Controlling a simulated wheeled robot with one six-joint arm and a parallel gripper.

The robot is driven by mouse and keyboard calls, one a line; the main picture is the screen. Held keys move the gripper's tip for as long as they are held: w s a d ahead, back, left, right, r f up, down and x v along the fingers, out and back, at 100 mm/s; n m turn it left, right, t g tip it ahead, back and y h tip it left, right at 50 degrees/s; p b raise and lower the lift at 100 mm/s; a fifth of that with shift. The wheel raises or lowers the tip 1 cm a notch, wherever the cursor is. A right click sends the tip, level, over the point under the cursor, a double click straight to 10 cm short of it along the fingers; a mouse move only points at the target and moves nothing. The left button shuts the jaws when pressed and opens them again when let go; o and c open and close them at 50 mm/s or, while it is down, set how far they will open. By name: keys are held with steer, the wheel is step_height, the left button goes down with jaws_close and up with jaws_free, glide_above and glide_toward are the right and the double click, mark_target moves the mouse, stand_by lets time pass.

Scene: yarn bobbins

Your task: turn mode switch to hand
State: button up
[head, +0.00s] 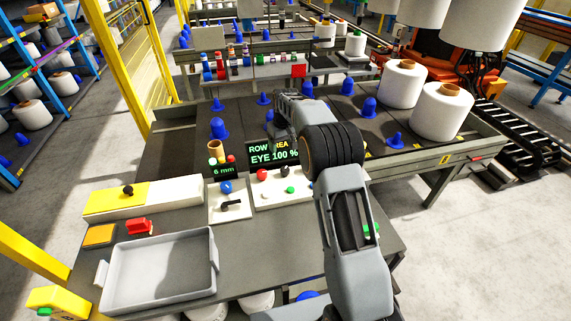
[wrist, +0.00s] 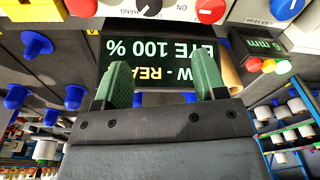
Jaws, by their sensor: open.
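A white control box (head: 283,190) on the near table carries a red button (head: 262,174), a small black knob (head: 284,171) and a green button (head: 291,189). In the wrist view, upside down, a black knob with a white pointer (wrist: 149,7) sits at the top edge between two red buttons. The lettering around it is cut off, so I cannot read its setting. A smaller white box with a blue knob (head: 226,187) and a black handle (head: 231,205) stands to its left. My gripper (wrist: 162,75) is open and empty, its green fingers apart in front of the display.
A black display (head: 273,154) reading "EYE 100 %" stands behind the box, with a "6 mm" display (head: 224,170) beside it. A grey tray (head: 161,303) lies at the front left. Blue cones (head: 219,128) and large white bobbins (head: 441,112) stand behind.

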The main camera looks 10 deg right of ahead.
mark_target(285, 169)
steer(key=f, duration=0.4)
steer(key=f+m, duration=0.1)
steer(key=f, duration=0.3)
steer(key=d+f+m+g, duration=0.1)
steer(key=f, duration=0.2)
steer(key=shift+s+f+h, duration=0.3)
steer(key=shift+s+f, duration=0.05)
steer(key=shift+f, duration=0.05)
steer(key=shift+c, duration=0.3)
steer(key=c, duration=0.9)
steer(key=shift+o, duration=0.2)
steer(key=shift+m, duration=0.5)
steer(key=o, duration=0.9)
